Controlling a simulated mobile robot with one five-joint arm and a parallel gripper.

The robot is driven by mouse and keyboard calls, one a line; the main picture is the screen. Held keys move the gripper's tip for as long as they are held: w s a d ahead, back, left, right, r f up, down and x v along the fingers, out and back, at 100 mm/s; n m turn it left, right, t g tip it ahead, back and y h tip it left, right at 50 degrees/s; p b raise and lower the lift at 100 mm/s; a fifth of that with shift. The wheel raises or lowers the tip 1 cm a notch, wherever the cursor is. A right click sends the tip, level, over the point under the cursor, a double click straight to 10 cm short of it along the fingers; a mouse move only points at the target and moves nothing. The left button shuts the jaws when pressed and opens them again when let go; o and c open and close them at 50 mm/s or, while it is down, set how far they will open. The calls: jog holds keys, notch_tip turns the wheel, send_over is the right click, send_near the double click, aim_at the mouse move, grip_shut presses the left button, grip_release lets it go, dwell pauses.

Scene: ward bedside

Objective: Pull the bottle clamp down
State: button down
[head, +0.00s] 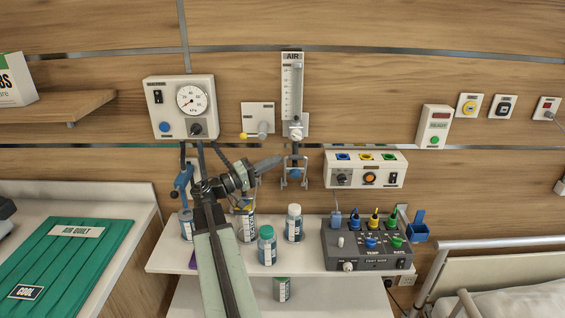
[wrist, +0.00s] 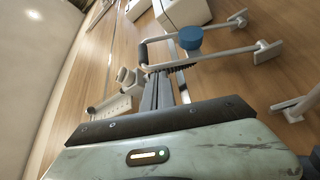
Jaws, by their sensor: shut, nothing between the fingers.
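A grey metal frame with side arms (head: 294,181), which looks like the bottle clamp, hangs under the AIR flowmeter (head: 292,85). In the wrist view, its bars (wrist: 215,53) cross just beyond my fingers, with a blue round part (wrist: 190,38) beside them. My gripper (head: 281,160) is shut and empty, just left of the frame's upper part in the head view. In the wrist view, its dark fingers (wrist: 164,82) point toward the bars. I cannot tell whether they touch. A blue clamp-like fitting (head: 183,178) hangs farther left, below the pressure gauge box (head: 181,108).
Bottles, including a green-capped one (head: 267,246) and a white-capped one (head: 293,223), stand on the white shelf (head: 165,262) below my arm. A grey control box (head: 367,250) stands on its right. A wall unit (head: 365,169) is close right of the frame. A bed rail (head: 490,243) is at right.

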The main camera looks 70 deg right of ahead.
jog(key=s+a+f+b, duration=0.2)
jog(key=shift+s+a+f, duration=0.15)
jog(key=shift+a+f, duration=0.1)
jog(key=shift+f, duration=0.05)
dwell(1.4)
jog(key=r+v, duration=0.3)
jog(key=v, duration=1)
jog(key=shift+w, duration=0.3)
jog(key=shift+a+f, duration=0.2)
